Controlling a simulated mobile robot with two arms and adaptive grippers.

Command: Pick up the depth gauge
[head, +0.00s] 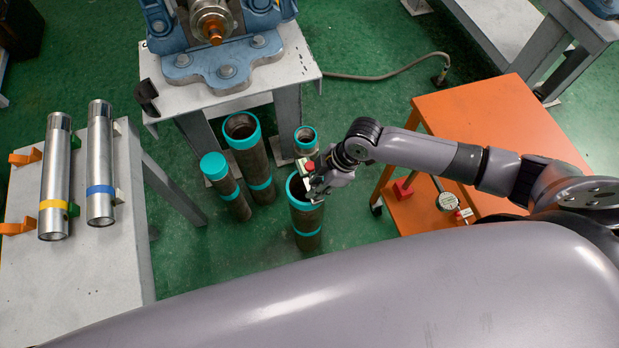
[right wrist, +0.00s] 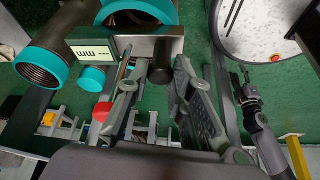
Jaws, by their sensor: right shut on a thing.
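The depth gauge (right wrist: 92,49) is a grey-green device with a digital display reading mm and a wide metal base bar. In the right wrist view it lies at the fingertips of my right gripper (right wrist: 167,75), which is shut on it. In the head view my right gripper (head: 318,184) is over the teal-collared pipe (head: 306,215).
Several upright pipes with teal collars stand on the green floor, including a wide one (head: 245,150). A bench (head: 115,265) at left holds two metal cylinders. A blue vise (head: 220,65) is mounted behind. An orange cart (head: 480,115) stands at right, with a dial gauge (head: 447,201) near it.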

